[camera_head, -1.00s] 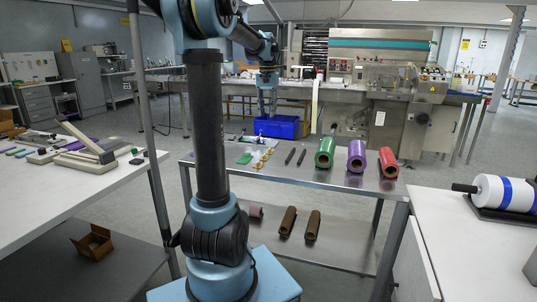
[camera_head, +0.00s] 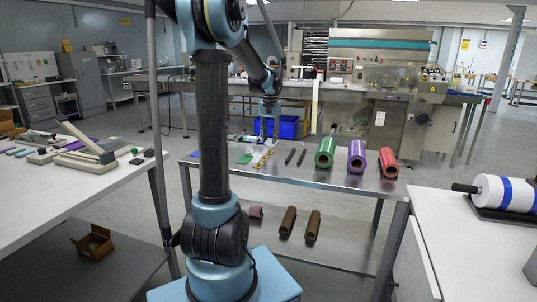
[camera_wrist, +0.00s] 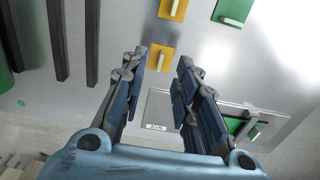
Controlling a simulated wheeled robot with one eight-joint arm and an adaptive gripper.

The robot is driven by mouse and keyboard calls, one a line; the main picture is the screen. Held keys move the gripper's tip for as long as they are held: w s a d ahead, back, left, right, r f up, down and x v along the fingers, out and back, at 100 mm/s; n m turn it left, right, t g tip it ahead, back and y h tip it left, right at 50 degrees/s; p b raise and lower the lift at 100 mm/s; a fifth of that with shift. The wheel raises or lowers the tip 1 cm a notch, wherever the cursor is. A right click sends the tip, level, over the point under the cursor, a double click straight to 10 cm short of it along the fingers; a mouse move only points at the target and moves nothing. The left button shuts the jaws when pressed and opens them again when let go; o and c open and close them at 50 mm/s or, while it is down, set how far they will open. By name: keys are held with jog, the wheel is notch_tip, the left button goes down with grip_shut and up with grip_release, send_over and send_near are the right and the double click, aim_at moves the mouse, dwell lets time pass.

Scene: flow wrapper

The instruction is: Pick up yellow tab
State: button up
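My gripper (camera_wrist: 163,62) is open and empty in the wrist view, its two fingers apart. A yellow tab (camera_wrist: 161,60) with a pale raised grip lies on the metal table between the fingertips as seen there. A second yellow tab (camera_wrist: 172,8) lies beyond it, cut by the top edge. In the head view, my gripper (camera_head: 266,136) hangs above the far edge of the metal table, and the small yellow tabs (camera_head: 262,162) lie in a row near it. I cannot tell the exact height gap.
A green tab (camera_wrist: 233,11) lies right of the yellow ones. Another green tab (camera_wrist: 234,126) sits in a framed holder by the right finger. Dark bars (camera_wrist: 55,40) lie left. Green (camera_head: 325,153), purple (camera_head: 357,156) and red (camera_head: 389,164) rolls stand right on the table (camera_head: 340,183).

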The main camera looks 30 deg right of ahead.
aim_at(270, 150)
jog(key=shift+a+f, duration=0.15)
jog(key=shift+f, duration=1.2)
jog(key=shift+a+f, duration=0.1)
jog(key=shift+f, duration=1.25)
jog(key=shift+c, duration=0.3)
grip_shut()
